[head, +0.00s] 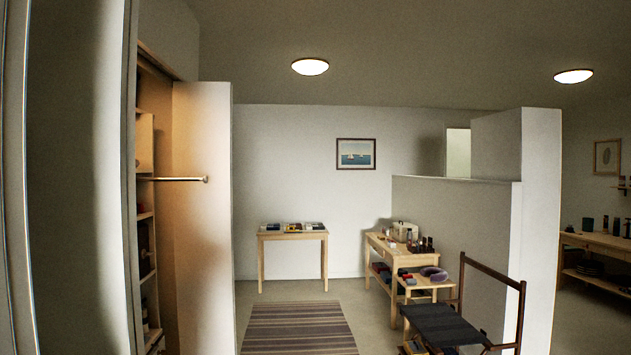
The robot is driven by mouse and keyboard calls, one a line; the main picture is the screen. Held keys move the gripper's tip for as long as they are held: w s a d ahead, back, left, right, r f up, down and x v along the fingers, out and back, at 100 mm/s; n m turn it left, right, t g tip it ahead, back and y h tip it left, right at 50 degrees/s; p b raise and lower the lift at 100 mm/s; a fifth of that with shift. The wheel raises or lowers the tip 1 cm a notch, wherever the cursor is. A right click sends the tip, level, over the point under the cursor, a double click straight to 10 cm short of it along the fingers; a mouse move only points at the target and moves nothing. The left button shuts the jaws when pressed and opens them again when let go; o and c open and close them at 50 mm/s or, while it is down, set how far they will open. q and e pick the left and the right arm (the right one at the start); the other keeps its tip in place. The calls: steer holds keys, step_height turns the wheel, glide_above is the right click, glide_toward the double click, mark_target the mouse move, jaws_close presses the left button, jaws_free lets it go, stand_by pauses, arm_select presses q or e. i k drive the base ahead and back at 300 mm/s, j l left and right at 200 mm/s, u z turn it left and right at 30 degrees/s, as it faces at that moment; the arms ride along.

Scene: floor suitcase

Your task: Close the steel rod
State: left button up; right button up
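The steel rod (178,179) is a thin, shiny horizontal bar at the left of the head view. It sticks out to the right from an open closet (145,215), in front of the closet's pale open door (203,230). Its free end has a small knob. Its inner end is hidden by the closet's front edge. Neither of my grippers shows in this view.
A folding luggage rack (445,325) with a dark top stands at the lower right. A striped rug (298,328) lies on the floor ahead. A small table (293,236) stands at the back wall. A low partition (455,225) rises on the right.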

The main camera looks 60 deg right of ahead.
mark_target(205, 179)
steer(key=z, duration=1.25)
steer(key=i+l+u, duration=0.15)
steer(key=i+l, duration=0.35)
steer(key=i, duration=0.05)
